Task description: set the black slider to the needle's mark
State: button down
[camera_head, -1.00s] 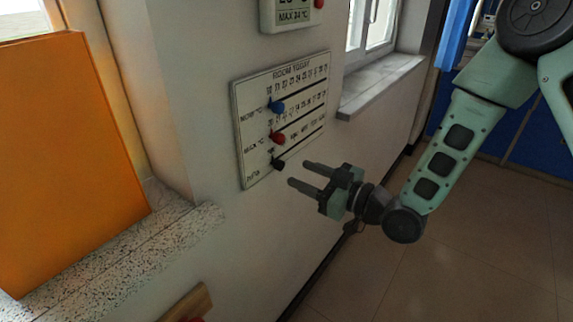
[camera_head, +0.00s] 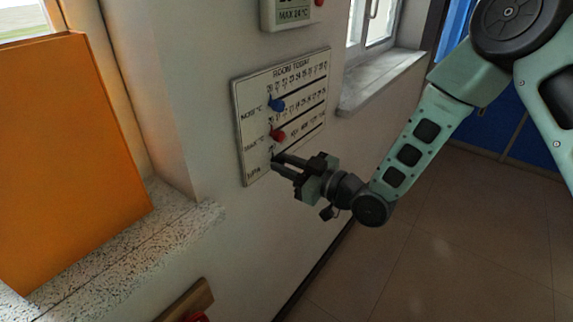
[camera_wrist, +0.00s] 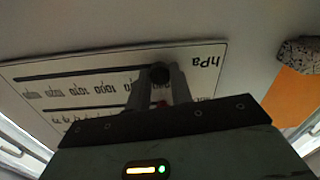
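A white board (camera_head: 240,130) headed "ROOM TODAY" hangs on the wall with three slider rows. The blue slider (camera_head: 277,105) and red slider (camera_head: 278,136) sit near the left of the upper rows. The black slider (camera_wrist: 160,72) is at the "hPa" end of the bottom row's dark slot (camera_wrist: 80,74), upside down in the wrist view. My gripper (camera_head: 275,162) is at this slider, its two fingers close together on either side and seemingly touching it. The fingers hide the slider in the head view. No needle is visible in either view.
A white display box (camera_head: 287,12) reading "MAX 24 °C" is above the board. A speckled sill (camera_head: 130,250) with an orange panel (camera_head: 70,170) is at left, and a window sill (camera_head: 380,83) at right. Open floor lies below right.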

aim_at(313, 130)
jog(key=w+d+b, duration=0.1)
jog(key=w+d, duration=0.2)
jog(key=w, duration=0.1)
jog(key=w+d+b, duration=0.1)
jog(key=w+d, duration=0.3)
jog(key=w, duration=0.1)
jog(key=w+d+b, duration=0.2)
jog(key=w+d, duration=0.1)
jog(key=w, duration=0.1)
jog(key=shift+w+d, duration=0.25)
jog(key=shift+d, duration=0.1)
jog(key=c, duration=1.2)
grip_release()
jog(key=shift+c, duration=0.2)
jog(key=b+v, duration=0.1)
jog(key=v, duration=1.6)
jog(key=shift+d+b, duration=0.15)
jog(key=shift+b, duration=0.25)
jog(key=shift+s, duration=0.1)
